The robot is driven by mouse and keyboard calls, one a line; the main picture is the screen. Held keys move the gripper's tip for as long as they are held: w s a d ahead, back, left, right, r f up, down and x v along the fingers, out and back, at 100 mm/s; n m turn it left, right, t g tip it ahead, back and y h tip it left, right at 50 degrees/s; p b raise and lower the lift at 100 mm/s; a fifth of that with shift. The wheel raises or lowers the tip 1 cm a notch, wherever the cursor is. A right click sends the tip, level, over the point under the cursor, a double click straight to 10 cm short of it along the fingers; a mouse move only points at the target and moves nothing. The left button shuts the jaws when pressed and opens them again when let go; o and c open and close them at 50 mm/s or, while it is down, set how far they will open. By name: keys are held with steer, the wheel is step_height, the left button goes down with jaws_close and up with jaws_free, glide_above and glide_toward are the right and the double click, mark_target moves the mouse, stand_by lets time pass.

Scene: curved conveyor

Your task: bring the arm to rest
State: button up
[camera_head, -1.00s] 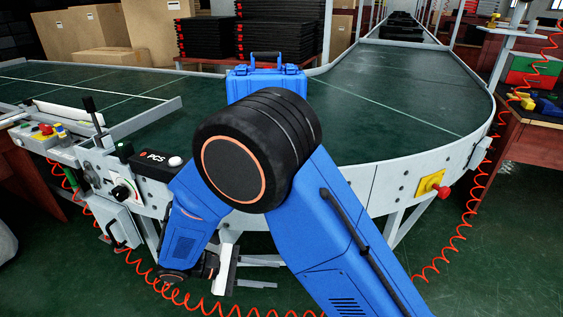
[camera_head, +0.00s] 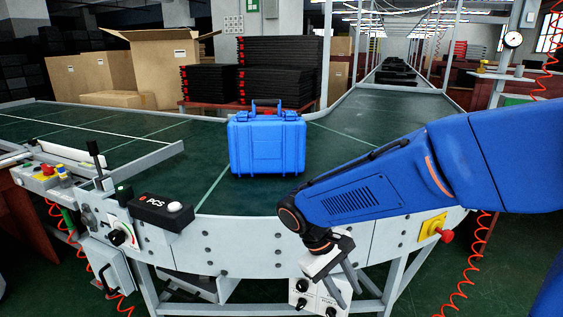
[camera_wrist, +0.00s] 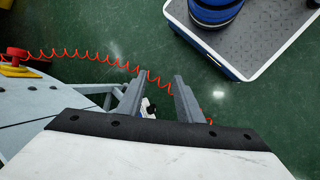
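My arm reaches in from the right in the head view, its blue forearm slanting down to the left in front of the conveyor's near side. My gripper (camera_head: 348,288) hangs below the belt's edge, pointing down. In the wrist view my gripper (camera_wrist: 158,82) has its two grey fingers apart with nothing held between them; floor and a red coiled cord show beyond. A blue hard case (camera_head: 268,147) with its handle up stands upright on the green conveyor belt (camera_head: 400,107), clear of my arm.
A panel with black knobs (camera_head: 312,299) is close behind the gripper. A yellow-backed red stop button (camera_head: 436,229) sits on the conveyor side. A PCS box (camera_head: 150,209) is on the left edge. Black trays (camera_head: 280,70) and cardboard boxes (camera_head: 165,62) stand behind.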

steer(key=s+d+r+m+t+y, duration=0.5)
steer(key=s+d+r+m+t, duration=0.1)
steer(key=s+d, duration=0.5)
steer(key=shift+d+r, duration=0.85)
steer(key=shift+d, duration=0.3)
